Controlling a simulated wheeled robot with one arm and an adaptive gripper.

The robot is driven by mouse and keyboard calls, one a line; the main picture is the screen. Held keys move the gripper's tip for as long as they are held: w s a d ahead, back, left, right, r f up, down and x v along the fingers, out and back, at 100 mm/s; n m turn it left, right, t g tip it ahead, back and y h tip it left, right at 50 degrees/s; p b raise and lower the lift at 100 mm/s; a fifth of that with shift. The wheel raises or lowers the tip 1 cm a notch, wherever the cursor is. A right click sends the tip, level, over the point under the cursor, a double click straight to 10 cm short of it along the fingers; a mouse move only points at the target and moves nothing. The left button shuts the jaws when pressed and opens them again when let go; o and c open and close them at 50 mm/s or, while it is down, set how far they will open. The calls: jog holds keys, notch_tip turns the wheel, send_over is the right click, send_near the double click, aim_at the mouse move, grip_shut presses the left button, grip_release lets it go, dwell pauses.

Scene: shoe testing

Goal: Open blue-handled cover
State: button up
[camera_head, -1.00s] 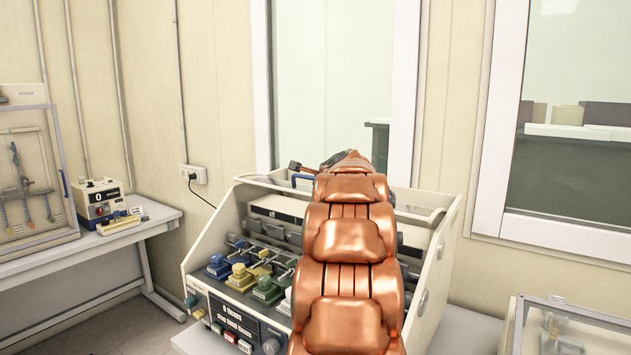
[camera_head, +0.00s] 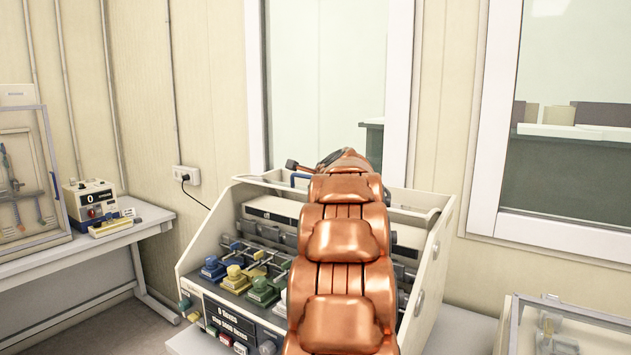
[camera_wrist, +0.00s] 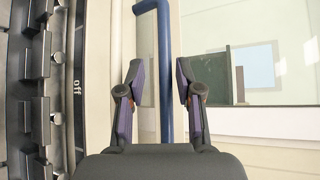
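The blue handle (camera_wrist: 165,70) runs as an upright bar between the two fingers of my gripper (camera_wrist: 160,95) in the wrist view. The fingers are apart, one on each side of the bar, with gaps visible. I cannot tell whether the bar lies at fingertip depth. In the head view, a small part of the blue handle (camera_head: 299,178) shows at the back top edge of the white testing machine (camera_head: 225,215), left of my copper-coloured arm. My arm hides much of the machine, and the cover's panel is not clearly visible.
Coloured levers (camera_head: 235,272) line the machine's front. A table with a counter box (camera_head: 90,200) and a glass case (camera_head: 30,180) stands at left. Another glass case (camera_head: 560,325) is at lower right. A wall and windows (camera_head: 325,80) are close behind the machine.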

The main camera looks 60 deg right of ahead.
dwell(0.3)
jog(key=v, duration=1.2)
dwell(0.7)
